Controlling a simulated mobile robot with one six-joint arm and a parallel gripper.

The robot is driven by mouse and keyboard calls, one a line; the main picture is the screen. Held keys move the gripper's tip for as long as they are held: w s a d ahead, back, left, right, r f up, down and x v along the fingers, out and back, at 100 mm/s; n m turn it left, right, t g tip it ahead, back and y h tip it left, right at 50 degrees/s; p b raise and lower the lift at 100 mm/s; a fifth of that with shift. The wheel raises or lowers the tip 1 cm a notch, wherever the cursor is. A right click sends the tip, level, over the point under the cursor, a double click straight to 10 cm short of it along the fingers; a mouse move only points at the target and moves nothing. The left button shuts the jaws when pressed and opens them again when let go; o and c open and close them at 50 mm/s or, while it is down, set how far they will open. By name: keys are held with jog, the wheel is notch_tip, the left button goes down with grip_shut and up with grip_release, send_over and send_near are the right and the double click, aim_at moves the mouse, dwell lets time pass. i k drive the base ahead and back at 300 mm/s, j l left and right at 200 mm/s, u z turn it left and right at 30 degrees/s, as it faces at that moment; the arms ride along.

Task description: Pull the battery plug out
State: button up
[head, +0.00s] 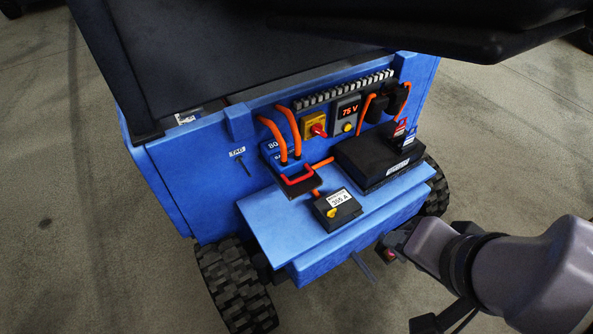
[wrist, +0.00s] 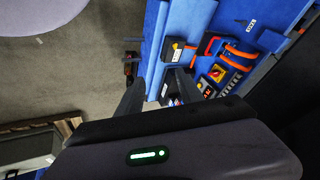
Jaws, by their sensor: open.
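The battery plug (head: 298,184) is a dark block with a red U-shaped handle. In the head view it sits against the blue socket block (head: 277,158) marked 80, on the cart's blue shelf. An orange cable runs from it. In the wrist view its red handle (wrist: 211,45) shows near the top, beyond the fingertips. My gripper (wrist: 160,80) is open, with nothing between its two dark fingers. In the head view my arm's end is at the lower right, in front of the cart and apart from the plug. Its fingers are hard to make out there.
A black box (head: 340,208) labelled 355 A sits right in front of the plug. A larger black box (head: 378,160) stands to the right. Behind are a yellow-red switch (head: 315,128) and a 75 V display (head: 347,112). The shelf's front left (head: 265,222) is bare.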

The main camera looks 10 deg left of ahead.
aim_at(295, 164)
jog(key=k+j+z, duration=0.1)
jog(key=z, duration=0.4)
jog(key=k+j+z, duration=0.1)
jog(key=z, duration=0.35)
jog(key=j, duration=0.4)
jog(key=i+j, duration=0.15)
jog(key=j, duration=0.2)
